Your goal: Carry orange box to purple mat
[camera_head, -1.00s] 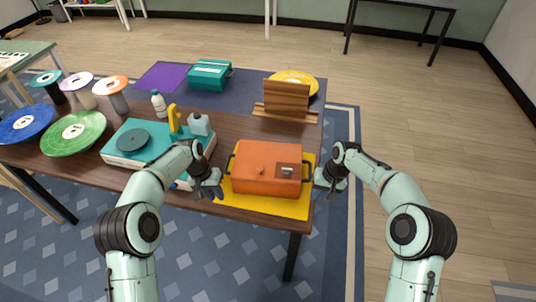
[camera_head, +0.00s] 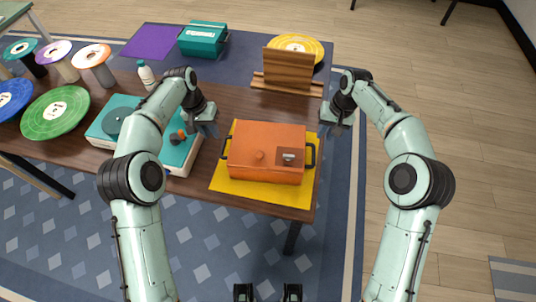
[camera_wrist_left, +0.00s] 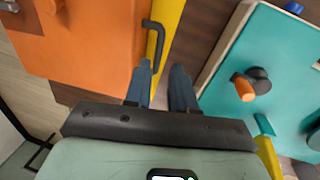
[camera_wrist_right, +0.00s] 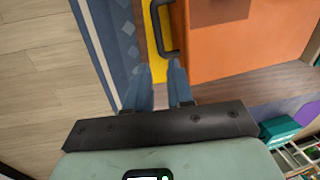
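The orange box (camera_head: 266,152) sits on the yellow mat (camera_head: 262,189) near the table's front right, with a dark handle on each side. The purple mat (camera_head: 151,41) lies at the back left of the table. My left gripper (camera_head: 203,125) is left of the box, apart from it; in the left wrist view its fingers (camera_wrist_left: 163,85) are spread and empty below the left handle (camera_wrist_left: 154,40). My right gripper (camera_head: 333,119) is beyond the table's right edge; in the right wrist view its fingers (camera_wrist_right: 165,85) are apart and empty near the right handle (camera_wrist_right: 163,30).
A teal box (camera_head: 203,40) stands right beside the purple mat. A wooden stand (camera_head: 288,70) and yellow record (camera_head: 312,45) are behind the orange box. A teal turntable (camera_head: 178,155), white bottle (camera_head: 146,75), green record (camera_head: 55,112) and several spools fill the left.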

